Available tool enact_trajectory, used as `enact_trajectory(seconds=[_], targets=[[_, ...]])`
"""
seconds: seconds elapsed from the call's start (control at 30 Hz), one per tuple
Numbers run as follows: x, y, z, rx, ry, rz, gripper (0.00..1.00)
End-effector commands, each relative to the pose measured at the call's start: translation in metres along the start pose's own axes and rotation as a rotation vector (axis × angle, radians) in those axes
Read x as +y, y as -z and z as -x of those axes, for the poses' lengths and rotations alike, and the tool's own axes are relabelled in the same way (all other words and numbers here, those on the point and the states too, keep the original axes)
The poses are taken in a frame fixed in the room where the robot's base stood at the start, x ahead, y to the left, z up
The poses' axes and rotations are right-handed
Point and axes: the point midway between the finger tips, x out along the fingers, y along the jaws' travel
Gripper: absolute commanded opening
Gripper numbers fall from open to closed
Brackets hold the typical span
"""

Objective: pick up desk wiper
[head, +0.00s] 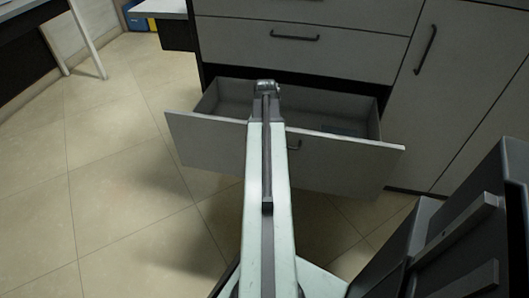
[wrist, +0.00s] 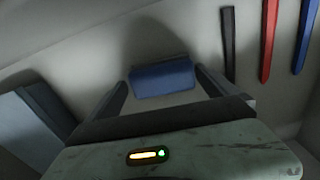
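A blue block that looks like the desk wiper (wrist: 162,79) lies on the pale drawer floor in the wrist view. My gripper (wrist: 160,76) is open, with its two dark fingers apart. The block shows between and just beyond the fingertips, close to both; I cannot tell whether they touch it. In the head view my gripper (head: 265,90) is at the open drawer (head: 215,147). My arm hides part of the drawer, and the block cannot be made out there.
In the wrist view a black stick (wrist: 228,45), a red stick (wrist: 269,38) and a blue stick (wrist: 305,36) lie to the right. A blue-grey block (wrist: 28,125) is at left. The drawer walls surround the gripper. Closed cabinet fronts (head: 300,55) stand behind.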

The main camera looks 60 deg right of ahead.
Motion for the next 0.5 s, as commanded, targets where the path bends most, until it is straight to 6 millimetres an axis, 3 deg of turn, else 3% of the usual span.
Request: enact_trajectory(seconds=[0.03,0.17,0.5], targets=[[0.0001,0.0,0.0004,0.0,0.0,0.0,0.81],[0.0003,0.0001,0.0004,0.0,0.0,-0.001,0.45],[0.0007,0.0002,0.0079,0.0,0.0,-0.001,0.45]])
